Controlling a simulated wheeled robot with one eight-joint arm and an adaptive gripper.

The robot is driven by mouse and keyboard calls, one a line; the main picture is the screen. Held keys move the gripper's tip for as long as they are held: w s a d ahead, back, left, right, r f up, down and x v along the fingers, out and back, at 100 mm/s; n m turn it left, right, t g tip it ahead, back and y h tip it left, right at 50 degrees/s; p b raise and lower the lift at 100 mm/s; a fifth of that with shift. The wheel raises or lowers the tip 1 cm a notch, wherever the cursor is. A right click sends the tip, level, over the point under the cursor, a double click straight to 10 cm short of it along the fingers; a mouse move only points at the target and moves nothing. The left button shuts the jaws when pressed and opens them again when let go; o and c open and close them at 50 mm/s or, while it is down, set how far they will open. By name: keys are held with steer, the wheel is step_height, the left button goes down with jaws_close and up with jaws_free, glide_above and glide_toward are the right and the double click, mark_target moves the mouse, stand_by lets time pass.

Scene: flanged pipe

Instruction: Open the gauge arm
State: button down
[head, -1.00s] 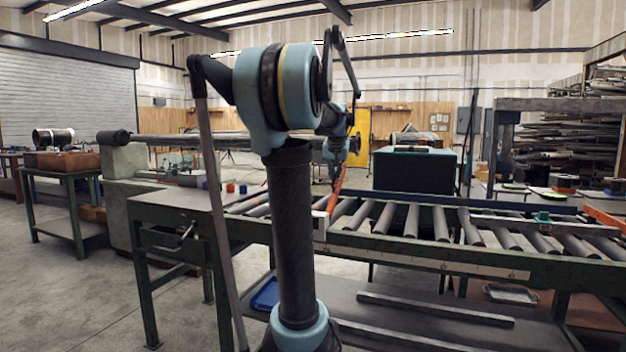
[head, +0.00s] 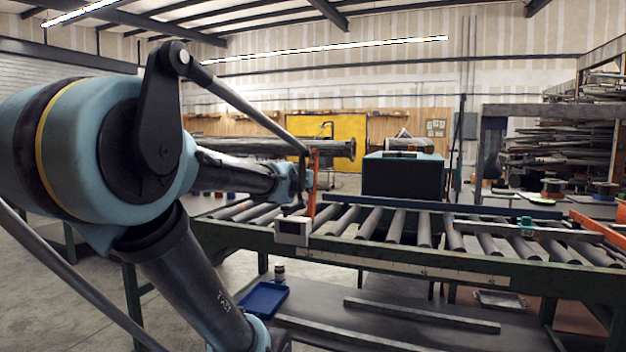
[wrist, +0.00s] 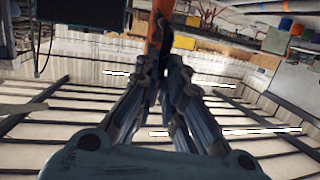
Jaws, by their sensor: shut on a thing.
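The gauge arm is a slim orange bar (head: 313,180) standing nearly upright at the near rail of the roller conveyor. A small grey-white box (head: 292,232) sits at its lower end. My gripper (head: 307,184) is at the bar, partly hidden by its own wrist. In the wrist view, my gripper's fingers (wrist: 163,72) are closed together on the orange bar (wrist: 158,32), which runs up between their tips. The exact contact is hidden by the fingers.
The roller conveyor (head: 397,228) runs to the right, with a long rail (head: 470,207) and another orange bar (head: 600,225) on it. A dark teal box (head: 403,176) stands behind. A blue tray (head: 263,299) lies on the lower shelf.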

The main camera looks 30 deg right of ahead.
steer(key=s+a+t, duration=0.1)
steer(key=s+a+f+t+h, duration=0.1)
steer(key=a, duration=0.1)
steer(key=shift+s+n, duration=0.1)
steer(key=shift+n, duration=0.2)
steer(key=c, duration=1.7)
jaws_free()
steer(key=shift+w+f, duration=0.3)
steer(key=shift+w, duration=0.2)
steer(key=shift+w+f, duration=0.25)
steer(key=shift+w, duration=0.2)
steer(key=shift+s+r+h, duration=0.25)
steer(key=shift+s+h, duration=0.05)
steer(key=shift+s, duration=0.2)
steer(key=shift+a, duration=0.1)
steer(key=shift+s, duration=0.1)
steer(key=shift+w+a+v, duration=0.1)
steer(key=shift+a+v, duration=0.05)
steer(key=shift+v, duration=1.65)
steer(key=shift+w+a+v, duration=0.15)
steer(key=shift+v, duration=1.6)
